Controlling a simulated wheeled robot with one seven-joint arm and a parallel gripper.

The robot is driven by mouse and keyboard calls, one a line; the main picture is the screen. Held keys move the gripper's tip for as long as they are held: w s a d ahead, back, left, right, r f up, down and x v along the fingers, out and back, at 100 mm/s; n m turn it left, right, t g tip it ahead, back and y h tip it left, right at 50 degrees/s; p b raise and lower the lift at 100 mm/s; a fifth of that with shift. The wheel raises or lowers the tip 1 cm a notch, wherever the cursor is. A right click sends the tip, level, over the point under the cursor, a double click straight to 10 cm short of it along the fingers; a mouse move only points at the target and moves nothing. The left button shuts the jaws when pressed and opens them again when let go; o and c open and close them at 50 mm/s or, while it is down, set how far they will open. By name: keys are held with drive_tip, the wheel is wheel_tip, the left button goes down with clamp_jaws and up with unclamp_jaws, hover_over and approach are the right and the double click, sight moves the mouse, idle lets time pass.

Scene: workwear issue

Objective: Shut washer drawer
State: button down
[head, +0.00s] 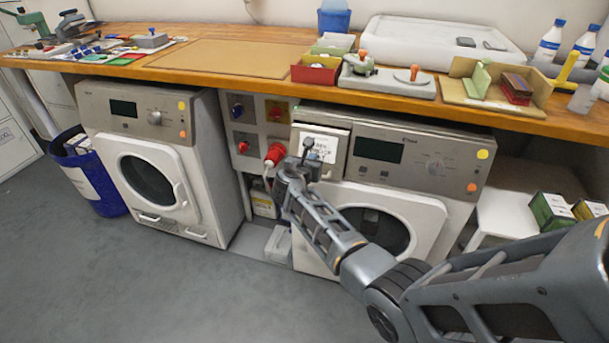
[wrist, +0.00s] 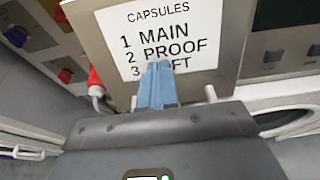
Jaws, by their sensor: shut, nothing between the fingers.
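The washer (head: 415,165) is the right of two white front-loading machines under the bench. Its drawer front (head: 342,142) is at the upper left of the machine and appears to stand out from the panel. How far it is out is hard to tell. In the wrist view the drawer front (wrist: 85,28) is grey metal with a white label reading CAPSULES, 1 MAIN, 2 PROOF and a partly covered third line. My gripper (wrist: 158,68) is shut and empty, its fingertips in front of the label's lower part. In the head view my gripper (head: 308,145) is at the drawer front; contact is unclear.
A red plug (head: 275,154) and socket panel (head: 252,125) sit just left of the washer. The wooden bench top (head: 225,57) overhangs the machines. Another machine (head: 150,165) stands left, with a blue bin (head: 88,175) beside it. The floor (head: 180,290) in front is clear.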

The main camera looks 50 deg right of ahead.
sight(315, 151)
drive_tip(key=x, duration=0.2)
drive_tip(key=shift+w+d+r, duration=0.1)
drive_tip(key=shift+d+r, duration=0.1)
drive_tip(key=shift+d, duration=0.2)
drive_tip(key=shift+d+r, duration=0.2)
drive_tip(key=shift+r, duration=0.05)
drive_tip(key=shift+d+r, duration=0.1)
drive_tip(key=shift+a+r+p, duration=0.2)
drive_tip(key=shift+a+p, duration=0.1)
drive_tip(key=shift+a, duration=0.15)
drive_tip(key=f+p+v, duration=0.1)
drive_tip(key=p+v, duration=0.1)
drive_tip(key=v, duration=1.1)
drive_tip(key=shift+a+p, duration=0.4)
drive_tip(key=shift+a, duration=0.1)
